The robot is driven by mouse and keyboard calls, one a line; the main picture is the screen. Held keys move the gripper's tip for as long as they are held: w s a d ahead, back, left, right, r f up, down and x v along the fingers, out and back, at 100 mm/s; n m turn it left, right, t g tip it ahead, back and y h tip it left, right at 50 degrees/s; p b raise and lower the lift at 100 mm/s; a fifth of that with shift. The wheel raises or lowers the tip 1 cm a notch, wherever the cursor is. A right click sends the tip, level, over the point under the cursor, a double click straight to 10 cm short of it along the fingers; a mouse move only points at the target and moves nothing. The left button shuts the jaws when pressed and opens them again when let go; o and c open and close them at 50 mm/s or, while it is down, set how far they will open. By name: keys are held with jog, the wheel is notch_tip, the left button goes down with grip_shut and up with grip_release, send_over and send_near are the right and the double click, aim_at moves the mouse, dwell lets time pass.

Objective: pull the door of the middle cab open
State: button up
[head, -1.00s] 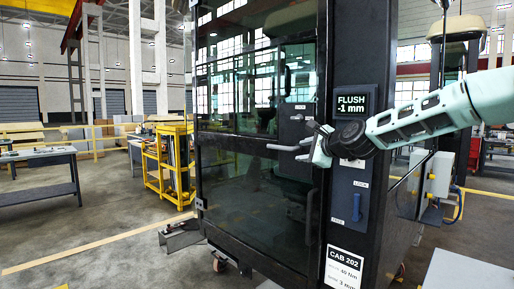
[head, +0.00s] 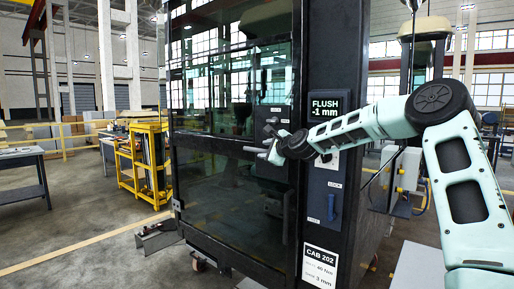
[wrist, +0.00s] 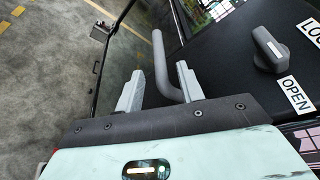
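The cab labelled CAB 202 (head: 320,265) fills the middle of the head view. Its tall glass door (head: 225,190) looks shut, and the display (head: 325,106) beside it reads "FLUSH -1 mm". My gripper (head: 270,150) is at the door's right edge by the handle, partly hiding it. In the wrist view my gripper (wrist: 158,88) is open. The grey bent door handle (wrist: 161,62) lies between its two fingers, nearer the right one, with a gap to the left one. A grey lever knob (wrist: 266,47) sits on the dark panel between LOCK and OPEN labels.
A blue lever (head: 332,207) is on the panel below the display. A yellow cart (head: 145,160) and a workbench (head: 22,175) stand left. Floor in front of the door is mostly clear.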

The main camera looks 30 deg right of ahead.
aim_at(258, 149)
jog(key=p+x, duration=0.2)
jog(key=x, duration=0.3)
jog(key=shift+w, duration=0.15)
jog(key=shift+w+f, duration=0.2)
jog(key=shift+w, duration=0.2)
grip_shut()
